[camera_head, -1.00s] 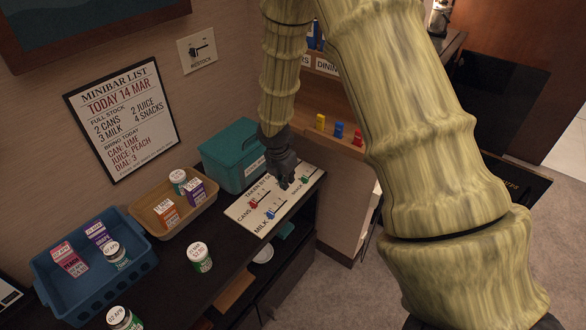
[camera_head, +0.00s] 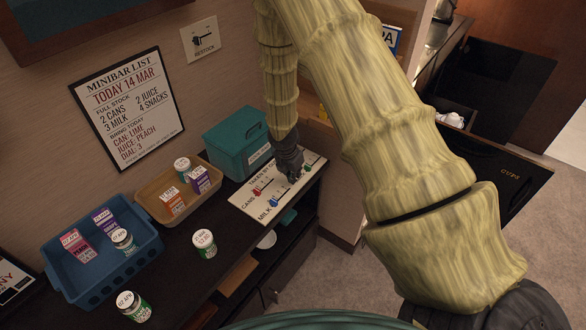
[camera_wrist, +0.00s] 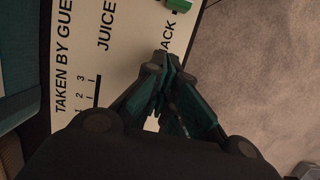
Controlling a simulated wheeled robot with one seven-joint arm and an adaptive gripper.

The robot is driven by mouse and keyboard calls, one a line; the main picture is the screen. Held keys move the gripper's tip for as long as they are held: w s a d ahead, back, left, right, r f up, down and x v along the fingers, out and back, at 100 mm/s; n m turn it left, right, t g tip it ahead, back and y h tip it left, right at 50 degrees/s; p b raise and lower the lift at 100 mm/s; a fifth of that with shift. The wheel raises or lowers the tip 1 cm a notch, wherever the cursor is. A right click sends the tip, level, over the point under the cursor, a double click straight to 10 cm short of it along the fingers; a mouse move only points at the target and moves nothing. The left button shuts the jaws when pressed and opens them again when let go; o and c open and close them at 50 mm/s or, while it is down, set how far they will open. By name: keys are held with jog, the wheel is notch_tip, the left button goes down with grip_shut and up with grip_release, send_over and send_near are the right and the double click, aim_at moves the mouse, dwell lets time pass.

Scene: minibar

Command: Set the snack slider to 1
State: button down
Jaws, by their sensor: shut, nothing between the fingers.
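The slider board (camera_head: 240,199) is a cream panel on the dark counter, headed "TAKEN BY GUE…" in the wrist view (camera_wrist: 62,20). A green knob (camera_head: 308,168) sits near its right end; in the wrist view it shows at the top edge (camera_wrist: 178,4), beyond the partly covered word "…ACK". My gripper (camera_wrist: 163,68) is shut and empty over the board by that label, apart from the green knob in the wrist view. In the head view my gripper (camera_head: 294,176) is just left of the knob. The snack scale and the slider's setting are hidden.
A red knob (camera_head: 258,191) and a blue knob (camera_head: 273,202) sit on the board's cans and milk sliders. A teal box (camera_head: 228,152) stands behind the board. A tan tray (camera_head: 150,200) and blue basket (camera_head: 75,283) are left. Carpet lies beyond the counter's edge.

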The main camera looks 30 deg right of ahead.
aim_at(307, 170)
jog(key=shift+d+f, duration=0.1)
jog(key=shift+f, duration=0.4)
jog(key=shift+w+d+f+p, duration=0.1)
jog(key=shift+w+d+p, duration=0.05)
jog(key=shift+d+p, duration=0.2)
jog(key=shift+w+d+f+p, duration=0.1)
jog(key=shift+w+d+p, duration=0.25)
jog(key=shift+d, duration=0.4)
jog(key=shift+w+d+p, duration=0.3)
jog(key=shift+d+p, duration=0.05)
jog(key=shift+d, duration=0.4)
jog(key=shift+w+d, duration=0.1)
jog(key=shift+d, duration=0.1)
jog(key=shift+w+d+p, duration=0.15)
jog(key=shift+w+d, duration=0.1)
jog(key=shift+d, duration=0.3)
jog(key=shift+w+d+p, duration=0.15)
jog(key=shift+w+d, duration=0.05)
jog(key=shift+d, duration=0.35)
jog(key=shift+a, duration=0.15)
